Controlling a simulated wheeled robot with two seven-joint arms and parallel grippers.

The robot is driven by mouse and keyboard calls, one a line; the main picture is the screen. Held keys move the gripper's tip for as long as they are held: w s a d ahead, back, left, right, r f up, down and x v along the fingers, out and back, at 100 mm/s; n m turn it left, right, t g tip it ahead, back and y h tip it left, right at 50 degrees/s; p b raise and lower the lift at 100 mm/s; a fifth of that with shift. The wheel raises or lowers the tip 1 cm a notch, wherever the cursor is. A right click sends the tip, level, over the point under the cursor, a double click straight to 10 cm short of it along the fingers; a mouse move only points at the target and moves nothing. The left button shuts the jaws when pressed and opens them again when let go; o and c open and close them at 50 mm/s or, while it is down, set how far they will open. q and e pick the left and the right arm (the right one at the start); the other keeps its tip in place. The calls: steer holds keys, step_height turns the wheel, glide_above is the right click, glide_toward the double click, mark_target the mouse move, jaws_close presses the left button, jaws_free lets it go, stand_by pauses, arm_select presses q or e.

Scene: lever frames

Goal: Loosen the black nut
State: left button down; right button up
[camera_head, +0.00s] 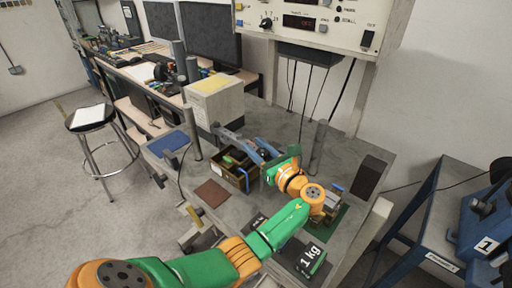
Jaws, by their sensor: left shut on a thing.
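My left arm, green and orange, reaches in from the bottom left over the grey workbench. Its left gripper (268,156) is at the blue and grey lever frame (243,141) in the middle of the bench. The gripper is shut on a small dark part there, which looks like the black nut (263,154). The wrist and the small size hide most of the nut and the fingertips. I cannot tell how far the nut is turned. My right gripper is not in view.
A brown open box (228,171) stands below the lever frame. A grey post (319,147) and a dark block (371,174) stand right of the wrist. An instrument panel (318,22) hangs above.

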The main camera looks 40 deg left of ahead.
mark_target(266, 157)
arm_select(q)
steer(key=shift+c, duration=2.3)
jaws_free()
steer(key=shift+a, duration=0.1)
steer(key=shift+s+d+f, duration=0.1)
steer(key=shift+d, duration=0.3)
steer(key=b+v, duration=0.2)
steer(key=v, duration=0.4)
steer(key=shift+d, duration=0.25)
steer(key=shift+a, duration=0.1)
